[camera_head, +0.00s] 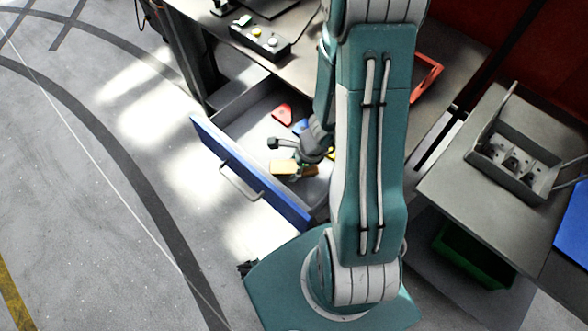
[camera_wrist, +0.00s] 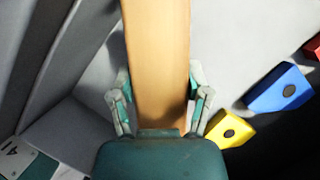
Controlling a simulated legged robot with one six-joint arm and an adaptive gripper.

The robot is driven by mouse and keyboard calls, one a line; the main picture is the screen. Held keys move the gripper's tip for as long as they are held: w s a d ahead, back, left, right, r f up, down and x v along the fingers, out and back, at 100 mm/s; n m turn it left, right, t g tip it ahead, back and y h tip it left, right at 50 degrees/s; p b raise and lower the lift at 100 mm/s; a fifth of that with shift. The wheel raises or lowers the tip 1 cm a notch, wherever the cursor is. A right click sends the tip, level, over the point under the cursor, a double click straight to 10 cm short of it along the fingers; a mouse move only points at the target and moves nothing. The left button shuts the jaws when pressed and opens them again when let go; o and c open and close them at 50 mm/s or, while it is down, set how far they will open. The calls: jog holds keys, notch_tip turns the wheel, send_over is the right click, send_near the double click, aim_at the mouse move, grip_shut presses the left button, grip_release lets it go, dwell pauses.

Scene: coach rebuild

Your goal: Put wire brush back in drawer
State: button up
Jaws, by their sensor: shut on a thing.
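The wire brush's tan wooden body (camera_head: 284,168) shows in the head view inside the open drawer's outline. In the wrist view the wooden body (camera_wrist: 156,35) runs lengthwise between the fingers; its bristles are hidden. My gripper (camera_wrist: 159,78) is shut on it, one finger on each side. In the head view my gripper (camera_head: 283,154) is over the drawer, near its blue front (camera_head: 246,170). The drawer is pulled out below the workbench. I cannot tell whether the brush touches the drawer floor.
A red block (camera_head: 282,114), a blue block (camera_wrist: 279,89) and a yellow block (camera_wrist: 229,128) lie in the drawer. A control box (camera_head: 260,38) stands on the bench above. A grey bench with an open metal box (camera_head: 510,158) is at right. Floor at left is clear.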

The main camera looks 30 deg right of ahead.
jog(key=shift+f, duration=1.15)
jog(key=o, duration=1.1)
jog(key=v, duration=1.2)
